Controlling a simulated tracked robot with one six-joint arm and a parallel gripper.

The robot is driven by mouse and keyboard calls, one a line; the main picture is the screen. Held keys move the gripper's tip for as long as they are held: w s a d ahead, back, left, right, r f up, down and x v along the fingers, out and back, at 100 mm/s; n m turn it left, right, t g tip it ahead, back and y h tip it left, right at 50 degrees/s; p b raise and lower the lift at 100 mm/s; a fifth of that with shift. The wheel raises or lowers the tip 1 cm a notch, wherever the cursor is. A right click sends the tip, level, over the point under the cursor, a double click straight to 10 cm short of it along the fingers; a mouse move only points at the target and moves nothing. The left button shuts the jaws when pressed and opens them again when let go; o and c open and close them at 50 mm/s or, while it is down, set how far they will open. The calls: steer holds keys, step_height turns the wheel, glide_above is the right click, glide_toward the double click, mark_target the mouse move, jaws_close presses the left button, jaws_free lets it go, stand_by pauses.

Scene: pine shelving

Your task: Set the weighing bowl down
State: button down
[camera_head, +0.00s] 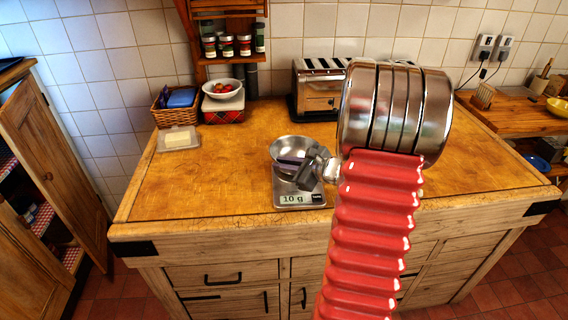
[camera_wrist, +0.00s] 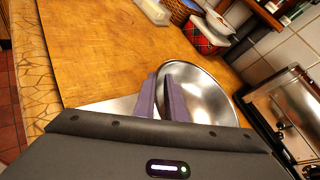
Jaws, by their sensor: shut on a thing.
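The weighing bowl (camera_head: 294,149) is a shiny metal bowl at or just over the kitchen scale (camera_head: 300,198) on the wooden worktop. The scale's display reads 10 g. My gripper (camera_head: 292,162) reaches in from the right and is shut on the bowl's near side. In the wrist view the bowl (camera_wrist: 212,98) fills the middle right, and the purple fingers of my gripper (camera_wrist: 166,95) meet at its rim. Part of the scale's metal plate shows under the fingers. I cannot tell whether the bowl rests fully on the scale.
A butter dish (camera_head: 179,139), a wicker basket (camera_head: 174,112) and a white bowl with red fruit (camera_head: 222,88) stand at the back left. A toaster (camera_head: 318,85) stands behind the scale. The worktop (camera_head: 190,185) left of the scale is clear.

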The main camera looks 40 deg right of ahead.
steer(key=c, duration=1.8)
jaws_free()
steer(key=v, duration=1.2)
